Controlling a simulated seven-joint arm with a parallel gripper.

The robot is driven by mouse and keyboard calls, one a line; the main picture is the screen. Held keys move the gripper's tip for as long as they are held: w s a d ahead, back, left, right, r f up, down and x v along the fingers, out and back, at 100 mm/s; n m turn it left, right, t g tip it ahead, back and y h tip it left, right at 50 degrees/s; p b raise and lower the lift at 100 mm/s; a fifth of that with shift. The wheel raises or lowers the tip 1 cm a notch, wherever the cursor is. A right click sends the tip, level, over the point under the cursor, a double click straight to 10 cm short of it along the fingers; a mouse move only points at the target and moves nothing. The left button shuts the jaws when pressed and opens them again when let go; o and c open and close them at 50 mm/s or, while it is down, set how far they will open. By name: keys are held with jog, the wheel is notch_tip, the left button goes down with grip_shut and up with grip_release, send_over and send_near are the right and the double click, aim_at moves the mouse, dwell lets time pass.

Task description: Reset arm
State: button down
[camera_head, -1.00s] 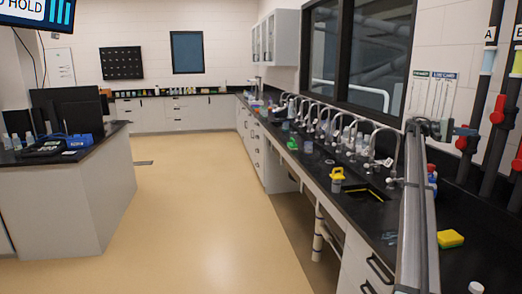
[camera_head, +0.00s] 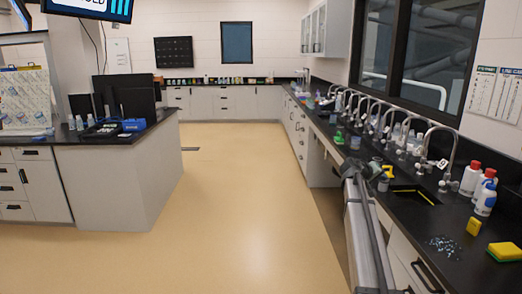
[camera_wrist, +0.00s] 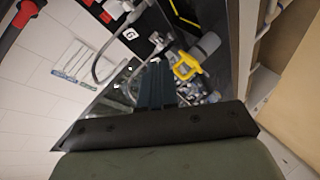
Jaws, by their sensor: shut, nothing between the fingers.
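My arm (camera_head: 365,240) reaches up from the bottom of the head view, and its end with my gripper (camera_head: 352,170) is in front of the black counter's edge. In the wrist view my gripper (camera_wrist: 155,85) shows as dark fingers held together, with nothing between them. A yellow-topped item (camera_head: 384,175) stands on the counter just right of the arm's end. It also shows in the wrist view, close beside the fingers (camera_wrist: 187,65). A row of curved taps (camera_head: 440,150) runs along the counter.
White bottles with red caps (camera_head: 470,178), a yellow sponge (camera_head: 506,250) and a small yellow block (camera_head: 473,227) are on the right counter. The tan floor (camera_head: 235,200) left of the arm is clear. A cabinet island (camera_head: 125,185) stands left.

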jog(key=s+a+f+n+y, duration=0.1)
jog(key=s+a+f+y, duration=0.1)
jog(key=a+f, duration=0.55)
jog(key=s+a+f+y, duration=0.25)
jog(key=a+f, duration=0.25)
jog(key=f, duration=0.5)
jog(key=s+a+f+g+y, duration=0.1)
jog(key=s+a+f, duration=0.2)
jog(key=s+f, duration=0.5)
jog(key=s+a+f+g+y, duration=0.1)
jog(key=s+a+f+g, duration=0.3)
jog(key=f, duration=0.7)
jog(key=s+a+f+t+y, duration=0.1)
jog(key=s+a+f, duration=0.1)
jog(key=s+f, duration=0.65)
jog(key=s+a+f+g+y, duration=0.1)
jog(key=s+a+f, duration=0.3)
jog(key=s, duration=1.1)
jog(key=s+a+f+g+y, duration=0.2)
jog(key=s+a+f+g, duration=0.2)
jog(key=s+f, duration=0.4)
jog(key=s+a+f+g+y, duration=0.2)
jog(key=s+a+f, duration=0.3)
jog(key=s, duration=1.7)
jog(key=shift+s+f+g, duration=0.15)
jog(key=shift+f+g, duration=0.25)
jog(key=shift+g, duration=0.3)
